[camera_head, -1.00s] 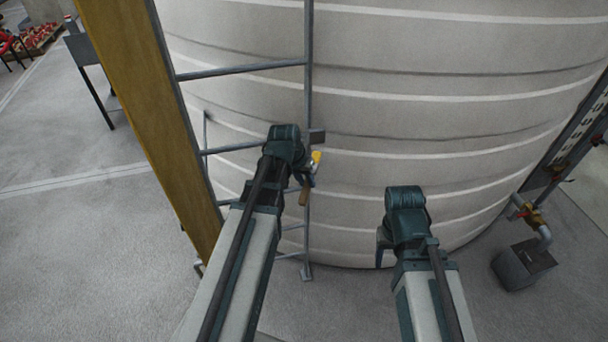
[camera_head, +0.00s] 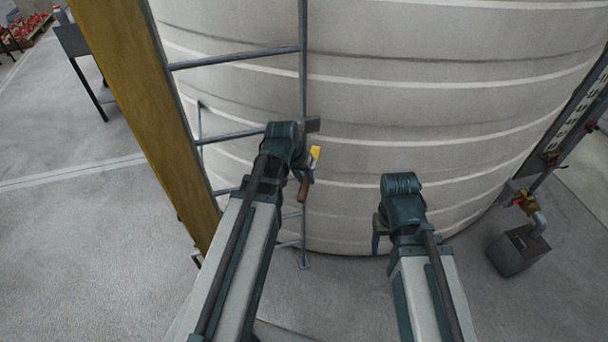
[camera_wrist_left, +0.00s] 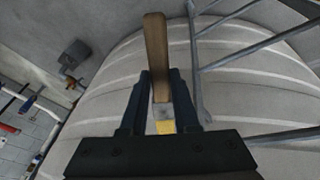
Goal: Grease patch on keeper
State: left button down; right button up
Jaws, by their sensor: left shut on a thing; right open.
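My left gripper (camera_head: 304,172) is shut on a small tool with a brown wooden handle (camera_head: 303,190) and a yellow end (camera_head: 315,153). In the left wrist view the wooden handle (camera_wrist_left: 156,50) sticks out past the fingers (camera_wrist_left: 161,85), and the yellow part (camera_wrist_left: 165,127) lies near the gripper body. In the head view the tool is in front of the pale tank, close to the ladder. My right gripper (camera_head: 378,236) is open and empty, pointing down in front of the tank; its fingers are partly hidden. I cannot make out a keeper or a grease patch.
A large ribbed pale tank (camera_head: 420,110) fills the area ahead. A grey ladder (camera_head: 235,57) and a yellow post (camera_head: 135,100) stand at its left. A grey box with a pipe and valve (camera_head: 518,250) stands at right. The left floor is mostly clear, with a dark table (camera_head: 78,42) at the back.

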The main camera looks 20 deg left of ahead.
pick_arm(q)
jog(key=shift+w+a, duration=0.1)
dwell(0.6)
jog(key=w+a, duration=0.4)
jog(key=w, duration=0.2)
jog(key=shift+w, duration=0.15)
jog(key=shift+w+a, duration=0.45)
dwell(1.0)
jog(key=shift+w+d, duration=0.6)
jog(key=shift+d, duration=0.25)
jog(key=shift+w+d, duration=0.55)
jog(key=shift+d, duration=0.3)
jog(key=shift+s, duration=0.1)
jog(key=s+a, duration=0.2)
jog(key=a, duration=0.1)
jog(key=shift+s+a, duration=0.1)
jog(key=shift+a, duration=0.05)
